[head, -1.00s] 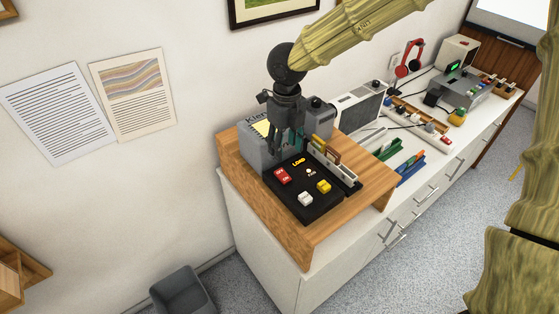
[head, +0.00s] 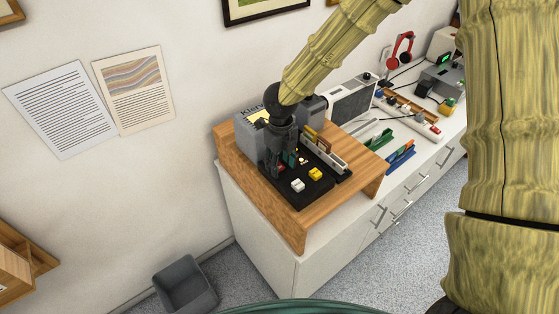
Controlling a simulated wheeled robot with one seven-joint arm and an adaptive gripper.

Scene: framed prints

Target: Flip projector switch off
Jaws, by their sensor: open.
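A grey machine with a yellow label (head: 246,127), which looks like the projector, stands on the raised wooden stand at the left end of the counter. A black control panel (head: 303,202) lies in front of it, with a white button (head: 298,185) and a yellow button (head: 315,174). My gripper (head: 279,171) points down, open, over the left part of the panel. It hides the spot where the red on/off switch showed earlier. I cannot tell whether the fingers touch the switch.
A wooden stand (head: 300,232) on the white cabinet (head: 255,225) carries the panel. A slotted holder with cards (head: 325,152) is right of the panel. A grey speaker-like box (head: 352,101), blue and green racks and red headphones (head: 402,50) lie farther right. A grey bin (head: 185,285) is on the floor.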

